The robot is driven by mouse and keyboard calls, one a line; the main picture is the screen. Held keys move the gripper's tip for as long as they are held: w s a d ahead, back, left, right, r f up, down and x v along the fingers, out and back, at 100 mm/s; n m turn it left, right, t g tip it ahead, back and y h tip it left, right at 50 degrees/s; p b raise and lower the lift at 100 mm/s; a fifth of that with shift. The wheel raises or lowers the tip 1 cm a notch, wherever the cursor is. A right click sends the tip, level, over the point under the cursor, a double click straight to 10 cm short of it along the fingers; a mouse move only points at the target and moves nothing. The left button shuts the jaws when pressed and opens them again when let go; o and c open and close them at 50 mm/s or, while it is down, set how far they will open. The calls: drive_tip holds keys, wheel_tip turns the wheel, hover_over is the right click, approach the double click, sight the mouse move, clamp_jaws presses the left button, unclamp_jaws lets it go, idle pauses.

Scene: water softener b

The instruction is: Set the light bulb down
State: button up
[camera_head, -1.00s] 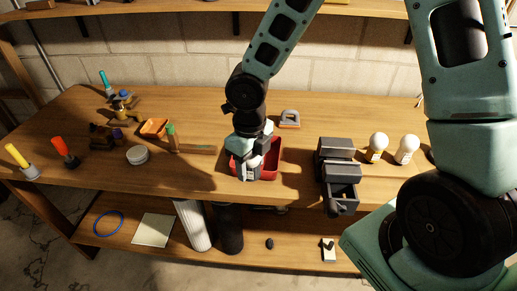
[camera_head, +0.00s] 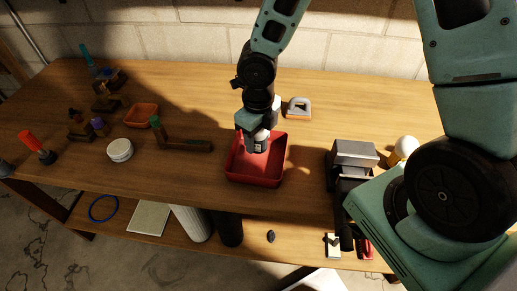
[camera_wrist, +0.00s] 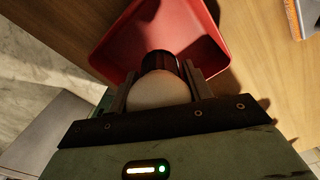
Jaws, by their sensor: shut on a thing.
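My gripper (camera_head: 256,146) is over the red tray (camera_head: 262,180) on the workbench. In the wrist view my gripper (camera_wrist: 160,85) is shut on a light bulb (camera_wrist: 158,91), with its pale round globe toward the camera and its dark base pointing toward the red tray (camera_wrist: 205,33). The bulb is mostly hidden by the gripper in the head view. I cannot tell whether its base touches the tray floor. Another white bulb (camera_head: 405,146) stands at the right, partly behind my arm.
A metal vise (camera_head: 354,154) is right of the tray, and a grey-handled float (camera_head: 299,108) lies behind it. The bench's front middle is clear.

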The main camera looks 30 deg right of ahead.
sight(258, 148)
drive_tip(key=shift+f+b, duration=0.4)
drive_tip(key=shift+f, duration=1.8)
drive_tip(key=shift+f, duration=0.2)
drive_tip(key=o, duration=1.1)
drive_tip(key=shift+o, duration=0.2)
drive_tip(key=shift+r, duration=0.2)
